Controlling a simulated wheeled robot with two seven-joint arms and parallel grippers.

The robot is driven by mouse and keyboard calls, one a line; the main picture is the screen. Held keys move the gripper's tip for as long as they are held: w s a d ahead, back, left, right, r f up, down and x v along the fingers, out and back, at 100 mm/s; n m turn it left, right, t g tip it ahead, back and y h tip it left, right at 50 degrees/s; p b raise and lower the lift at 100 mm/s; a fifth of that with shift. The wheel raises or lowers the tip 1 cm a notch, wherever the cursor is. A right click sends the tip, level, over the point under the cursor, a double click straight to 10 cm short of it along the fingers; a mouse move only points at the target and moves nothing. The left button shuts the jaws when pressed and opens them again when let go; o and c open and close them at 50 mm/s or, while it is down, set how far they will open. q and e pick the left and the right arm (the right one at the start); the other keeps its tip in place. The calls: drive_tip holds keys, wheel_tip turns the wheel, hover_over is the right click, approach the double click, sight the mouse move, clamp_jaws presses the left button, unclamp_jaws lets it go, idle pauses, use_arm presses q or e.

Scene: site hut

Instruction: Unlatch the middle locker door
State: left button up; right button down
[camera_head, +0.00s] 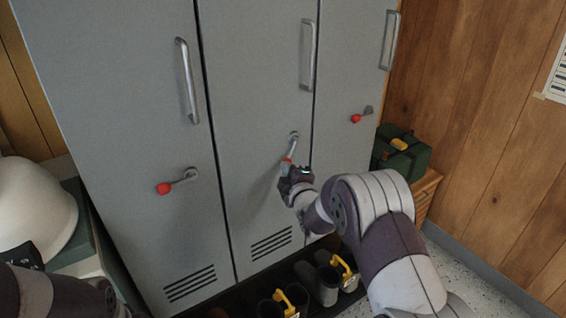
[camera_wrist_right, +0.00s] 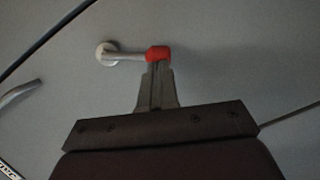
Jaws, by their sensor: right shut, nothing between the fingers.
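The middle locker door (camera_head: 262,60) is grey and looks closed, with a long bar handle (camera_head: 307,55) near its right edge. Its latch lever (camera_head: 291,146) hangs steeply down from its pivot, with a red knob at its lower end. In the right wrist view the red knob (camera_wrist_right: 158,53) sits right at the fingertips, and the lever runs left to a round pivot (camera_wrist_right: 107,53). My right gripper (camera_head: 288,168) is shut and empty, its tips against or just beside the knob; I cannot tell if they touch. My left arm shows at bottom left, its gripper out of view.
The left locker's latch knob (camera_head: 164,188) and right locker's knob (camera_head: 356,118) point left. Boots with yellow handles (camera_head: 291,300) stand below the lockers. A white helmet (camera_head: 32,212) is at left, and a green case (camera_head: 402,155) at right by the wooden wall.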

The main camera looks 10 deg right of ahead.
drive_tip(key=shift+w+d+f+n+t+b, duration=0.25)
drive_tip(key=shift+d+n+b, duration=0.25)
drive_tip(key=shift+b, duration=0.4)
drive_tip(key=shift+w+d+f+n+t+b, duration=0.15)
drive_tip(key=shift+d+f+n+b, duration=0.2)
drive_tip(key=shift+n+b, duration=0.4)
drive_tip(key=shift+w+d+f+n+t+b, duration=0.1)
drive_tip(key=shift+d+f+n+t+b, duration=0.25)
drive_tip(key=shift+b, duration=0.65)
drive_tip(key=shift+d+r, duration=0.1)
drive_tip(key=shift+r, duration=0.05)
